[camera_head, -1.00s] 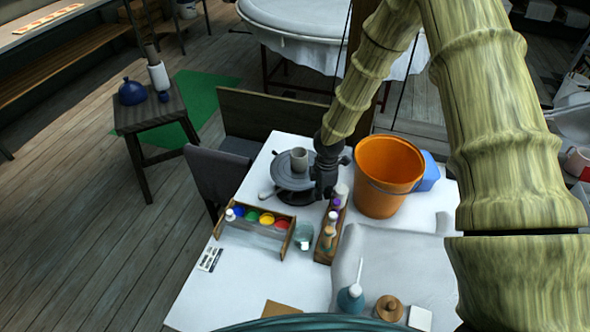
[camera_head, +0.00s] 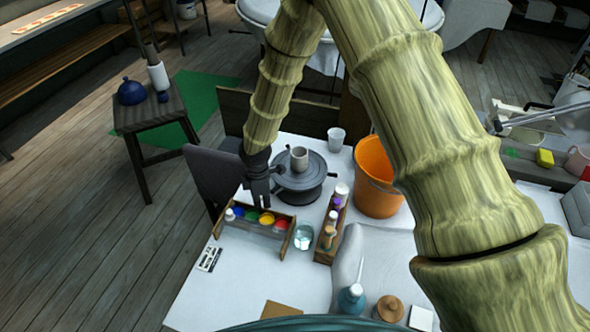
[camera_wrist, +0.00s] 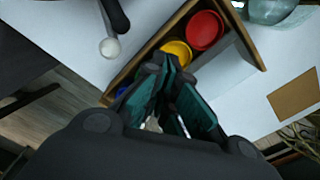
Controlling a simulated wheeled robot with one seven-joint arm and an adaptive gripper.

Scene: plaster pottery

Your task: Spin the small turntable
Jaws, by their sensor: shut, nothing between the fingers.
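The small turntable (camera_head: 315,178) is a grey round disc on a darker base, on the white-covered table. A small grey cup (camera_head: 299,158) stands upright on it. My gripper (camera_head: 262,203) is at the left side of the turntable, pointing down. It is shut with nothing held. In the head view it overlaps the turntable's left edge, and I cannot tell whether it touches. In the wrist view my gripper (camera_wrist: 165,62) is in front of the paint box, and the turntable cannot be made out.
A wooden box of paint pots (camera_head: 258,240) stands just in front of my gripper, also in the wrist view (camera_wrist: 240,35). A bottle rack (camera_head: 328,256), a glass of water (camera_head: 303,238) and an orange bucket (camera_head: 376,190) stand to the right. A clear cup (camera_head: 336,139) is behind.

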